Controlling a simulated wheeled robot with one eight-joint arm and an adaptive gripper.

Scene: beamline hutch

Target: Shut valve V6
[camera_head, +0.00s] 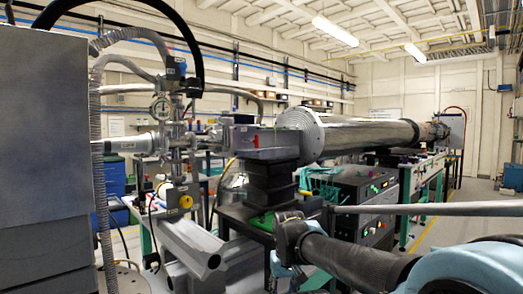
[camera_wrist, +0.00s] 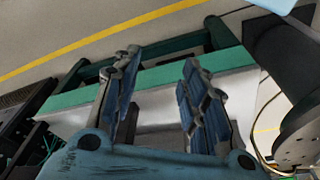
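I cannot make out a V6 label in either view, so I cannot tell which part is valve V6. In the head view, a vertical pipe assembly (camera_head: 176,130) at the left carries a round gauge (camera_head: 160,108) and several small fittings. No valve shows in the wrist view.
A large grey cabinet (camera_head: 45,150) fills the left edge. A long metal cylinder (camera_head: 365,135) runs back to the right above an equipment rack (camera_head: 365,200). Silver beams (camera_head: 195,245) lie low at centre left. Open floor with a yellow line (camera_head: 425,235) shows at right.

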